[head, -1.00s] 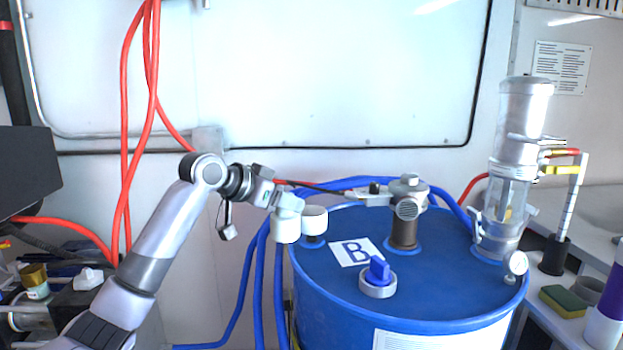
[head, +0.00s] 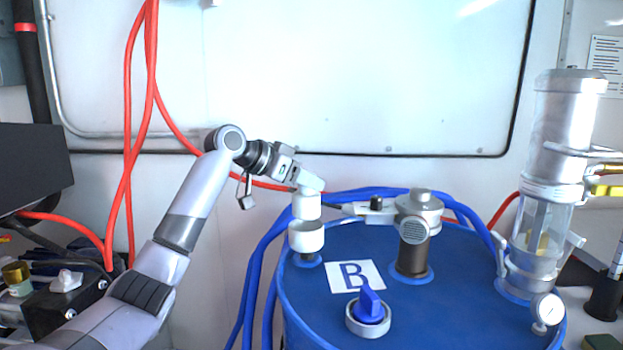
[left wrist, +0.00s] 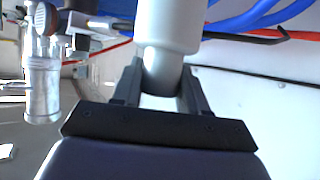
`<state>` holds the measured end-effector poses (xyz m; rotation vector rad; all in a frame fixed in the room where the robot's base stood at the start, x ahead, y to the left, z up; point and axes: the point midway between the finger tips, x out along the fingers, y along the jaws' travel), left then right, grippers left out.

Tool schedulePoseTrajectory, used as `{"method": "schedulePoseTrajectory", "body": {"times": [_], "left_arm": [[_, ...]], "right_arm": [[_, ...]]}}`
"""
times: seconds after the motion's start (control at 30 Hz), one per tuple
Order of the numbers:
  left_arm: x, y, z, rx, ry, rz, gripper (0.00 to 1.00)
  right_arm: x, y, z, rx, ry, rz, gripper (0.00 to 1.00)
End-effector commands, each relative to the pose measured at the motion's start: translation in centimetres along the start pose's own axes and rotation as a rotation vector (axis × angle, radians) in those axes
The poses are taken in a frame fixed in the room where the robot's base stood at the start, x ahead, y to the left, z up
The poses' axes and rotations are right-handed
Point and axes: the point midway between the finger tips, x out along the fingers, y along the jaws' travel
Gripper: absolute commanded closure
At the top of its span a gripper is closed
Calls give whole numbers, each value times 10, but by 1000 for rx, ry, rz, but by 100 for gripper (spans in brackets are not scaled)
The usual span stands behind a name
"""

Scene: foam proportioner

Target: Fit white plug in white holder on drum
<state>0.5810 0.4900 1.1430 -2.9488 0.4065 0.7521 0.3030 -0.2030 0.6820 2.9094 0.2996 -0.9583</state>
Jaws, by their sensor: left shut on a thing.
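The white plug (head: 306,207) is a pale cylinder held upright in my left gripper (head: 309,184). It lines up over the white holder (head: 306,238), a short, wider white cup at the back left of the blue drum's top (head: 330,300). The plug's lower end meets the holder's upper rim in the head view; I cannot tell whether it rests on it, sits inside or is just above. In the left wrist view the plug (left wrist: 172,40) is between the two dark fingers, and the holder cannot be made out. My right gripper is not in view.
A blue-handled cap (head: 368,311) and a grey-topped dark fitting (head: 413,245) stand on the drum, right of the holder. A clear-and-metal cylinder (head: 545,200) with a gauge is at far right. Blue hoses (head: 262,250) run behind and left of the drum.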

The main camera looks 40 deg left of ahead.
Motion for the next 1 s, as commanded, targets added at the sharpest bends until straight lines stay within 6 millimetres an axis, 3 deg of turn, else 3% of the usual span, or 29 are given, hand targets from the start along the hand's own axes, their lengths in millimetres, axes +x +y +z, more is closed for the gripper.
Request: {"method": "schedulePoseTrajectory", "body": {"times": [0.2,0.5,1.0], "left_arm": [[11,0,20,0,1,0,90],[24,1,45,0,1,0,90],[25,1,46,0,1,1,90]], "right_arm": [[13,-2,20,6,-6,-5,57],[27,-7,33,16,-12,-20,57],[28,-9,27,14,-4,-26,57]]}}
